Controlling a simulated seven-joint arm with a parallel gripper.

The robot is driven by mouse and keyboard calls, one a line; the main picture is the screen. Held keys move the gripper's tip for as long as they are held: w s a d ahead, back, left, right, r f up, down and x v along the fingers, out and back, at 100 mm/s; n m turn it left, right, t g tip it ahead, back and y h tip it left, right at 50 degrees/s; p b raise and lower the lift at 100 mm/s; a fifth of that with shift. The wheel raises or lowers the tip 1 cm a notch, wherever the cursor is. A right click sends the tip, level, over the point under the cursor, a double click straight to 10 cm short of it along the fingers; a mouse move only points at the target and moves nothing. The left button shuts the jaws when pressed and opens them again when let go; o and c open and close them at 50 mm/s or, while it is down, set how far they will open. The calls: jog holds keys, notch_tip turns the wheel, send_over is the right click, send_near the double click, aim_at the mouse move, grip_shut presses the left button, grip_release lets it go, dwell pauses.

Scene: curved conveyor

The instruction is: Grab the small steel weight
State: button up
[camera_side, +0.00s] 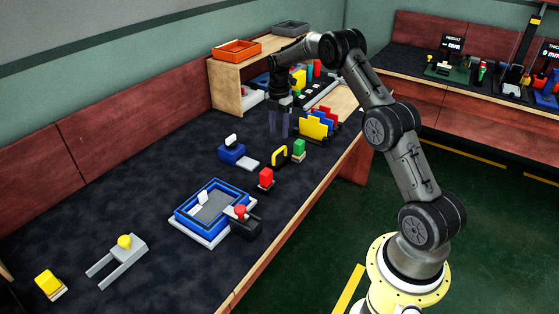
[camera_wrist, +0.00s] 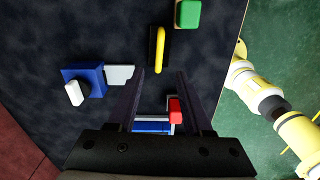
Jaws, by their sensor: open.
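I cannot pick out a small steel weight with certainty in either view. A flat pale grey slab (camera_side: 248,163) lies beside a blue block with a white upright tab (camera_side: 231,153); the slab also shows in the wrist view (camera_wrist: 119,76). A black block with a yellow handle (camera_side: 280,155) stands nearby, and in the wrist view (camera_wrist: 159,48) it lies just beyond my fingertips. My gripper (camera_side: 279,134) is open and empty, pointing down above the dark bench. Its two fingers (camera_wrist: 161,72) stand apart in the wrist view.
A green block (camera_side: 299,147) and a red block (camera_side: 266,176) stand near the bench edge. A blue-rimmed tray (camera_side: 182,216) is nearer the camera. A rack of coloured plates (camera_side: 314,124) and a wooden shelf (camera_side: 226,88) are close to my gripper.

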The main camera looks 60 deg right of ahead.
aim_at(279, 150)
jog(key=f, duration=1)
jog(key=shift+d, duration=0.25)
grip_shut()
jog(key=shift+r, duration=0.1)
dwell(0.9)
jog(key=shift+w+r, duration=0.1)
jog(key=shift+w, duration=0.05)
